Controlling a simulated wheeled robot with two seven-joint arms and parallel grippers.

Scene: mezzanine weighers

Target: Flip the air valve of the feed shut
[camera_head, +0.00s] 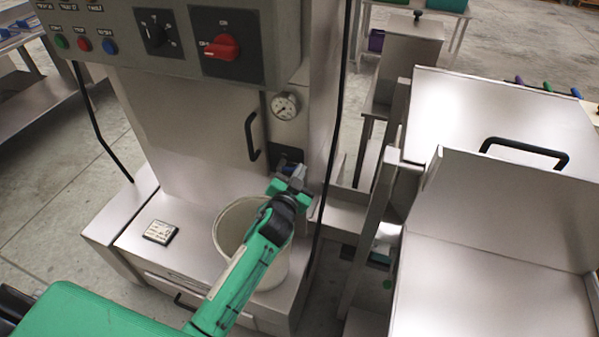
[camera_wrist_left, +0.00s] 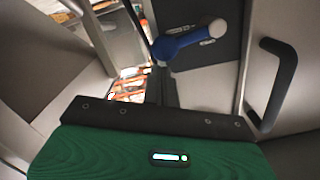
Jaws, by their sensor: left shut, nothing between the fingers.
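The air valve has a blue lever (camera_wrist_left: 188,42) with a grey round hub, on a dark plate (camera_wrist_left: 205,65) fixed to the machine's metal front. In the left wrist view the lever points left and slightly down from its hub. In the head view the dark plate (camera_head: 287,154) sits below the pressure gauge, and the lever is mostly hidden by my left gripper (camera_head: 290,180). My left gripper is shut and empty, right in front of the valve. Its dark fingers (camera_wrist_left: 166,85) lie close to the lever's blue end; I cannot tell if they touch. My right gripper is not in view.
A black door handle (camera_head: 252,136) and a round gauge (camera_head: 285,106) are beside and above the valve. A pale bucket (camera_head: 232,225) stands below my left arm. A control box (camera_head: 190,40) with a red switch overhangs above. A metal hopper (camera_head: 500,210) stands at right.

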